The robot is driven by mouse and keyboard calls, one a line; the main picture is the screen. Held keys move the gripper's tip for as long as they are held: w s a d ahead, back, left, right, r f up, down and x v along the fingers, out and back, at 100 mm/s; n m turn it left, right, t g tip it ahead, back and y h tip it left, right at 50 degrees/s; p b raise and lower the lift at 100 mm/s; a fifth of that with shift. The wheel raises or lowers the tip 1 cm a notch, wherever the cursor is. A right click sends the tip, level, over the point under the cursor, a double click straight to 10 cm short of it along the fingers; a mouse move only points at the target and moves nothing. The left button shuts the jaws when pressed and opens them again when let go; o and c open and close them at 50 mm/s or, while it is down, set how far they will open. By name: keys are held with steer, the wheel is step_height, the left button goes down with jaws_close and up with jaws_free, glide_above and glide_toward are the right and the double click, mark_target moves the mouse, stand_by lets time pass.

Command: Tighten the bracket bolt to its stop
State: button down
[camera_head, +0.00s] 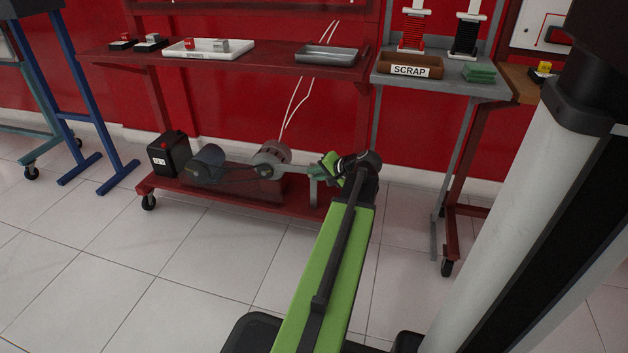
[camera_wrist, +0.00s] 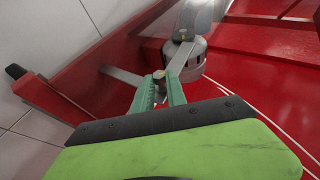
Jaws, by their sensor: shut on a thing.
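The bracket bolt (camera_wrist: 158,74) shows as a small brass-coloured head between my fingertips in the wrist view. My gripper (camera_wrist: 159,88) has its two green fingers shut on the bolt, one on each side. The bolt sits where grey metal bracket arms (camera_wrist: 180,58) meet. In the head view my gripper (camera_head: 328,166) is at the right end of the bracket (camera_head: 299,168), low over the red cart. The bolt is hidden there by my gripper. A round grey alternator-like unit (camera_head: 271,156) is at the bracket's other end. How far the bolt is turned cannot be told.
The red wheeled cart (camera_head: 220,200) also carries a dark cylinder (camera_head: 207,160) and a black battery (camera_head: 168,154). Above it, a red shelf (camera_head: 272,62) holds a white tray (camera_head: 207,50) and a grey tray (camera_head: 327,56). A SCRAP bin (camera_head: 410,66) stands right. Tiled floor in front is clear.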

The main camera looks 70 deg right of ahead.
steer(key=shift+s, duration=0.25)
steer(key=c, duration=1.3)
jaws_free()
steer(key=shift+c, duration=0.2)
steer(key=shift+w, duration=0.1)
steer(key=p+v, duration=0.9)
steer(key=v, duration=0.8)
steer(key=shift+s+p, duration=0.2)
steer(key=shift+p, duration=0.15)
steer(key=shift+a, duration=0.1)
